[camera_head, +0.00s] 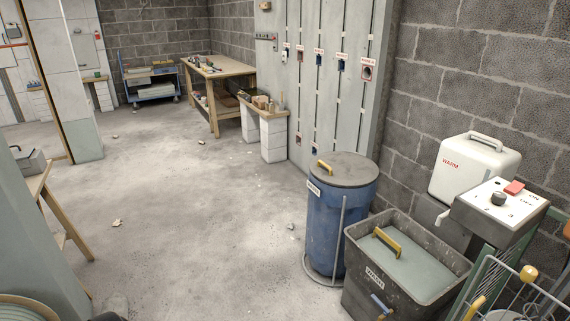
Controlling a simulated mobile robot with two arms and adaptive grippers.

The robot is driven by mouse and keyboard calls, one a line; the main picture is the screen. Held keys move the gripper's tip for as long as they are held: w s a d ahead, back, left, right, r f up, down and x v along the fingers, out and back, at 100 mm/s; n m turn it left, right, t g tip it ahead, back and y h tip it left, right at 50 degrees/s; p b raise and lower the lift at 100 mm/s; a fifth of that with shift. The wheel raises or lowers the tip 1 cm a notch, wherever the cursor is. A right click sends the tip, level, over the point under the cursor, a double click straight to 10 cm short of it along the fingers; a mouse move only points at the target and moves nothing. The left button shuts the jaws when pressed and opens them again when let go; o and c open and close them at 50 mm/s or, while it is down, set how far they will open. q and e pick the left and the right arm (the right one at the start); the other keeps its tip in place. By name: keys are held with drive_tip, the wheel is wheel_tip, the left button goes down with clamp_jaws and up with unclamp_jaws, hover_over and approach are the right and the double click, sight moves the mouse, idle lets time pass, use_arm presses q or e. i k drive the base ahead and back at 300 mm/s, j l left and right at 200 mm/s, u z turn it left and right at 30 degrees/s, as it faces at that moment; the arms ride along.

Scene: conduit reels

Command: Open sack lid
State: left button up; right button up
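A round grey lid (345,170) with a yellow handle (324,167) lies flat and shut on top of a blue sack (338,224). The sack stands upright in a thin metal frame (342,245) on the floor, right of the middle. A small white label (313,188) shows near its upper left rim, but its text is too small to read. The inside of the sack is hidden by the lid.
A dark grey bin (361,292) with a pale inner lid and yellow handle stands close on the sack's right. A white "WARM" box (470,168) and a switch box (499,203) are further right. A wall panel (325,75) rises behind. The floor (190,210) left of the sack is mostly clear.

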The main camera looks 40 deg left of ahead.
sight(344, 169)
drive_tip(key=u, duration=0.95)
drive_tip(key=z, duration=0.45)
drive_tip(key=i+j+z, duration=0.4)
drive_tip(key=j+z, duration=0.15)
drive_tip(key=i+j+z, duration=0.25)
drive_tip(key=j, duration=0.25)
drive_tip(key=k, duration=0.1)
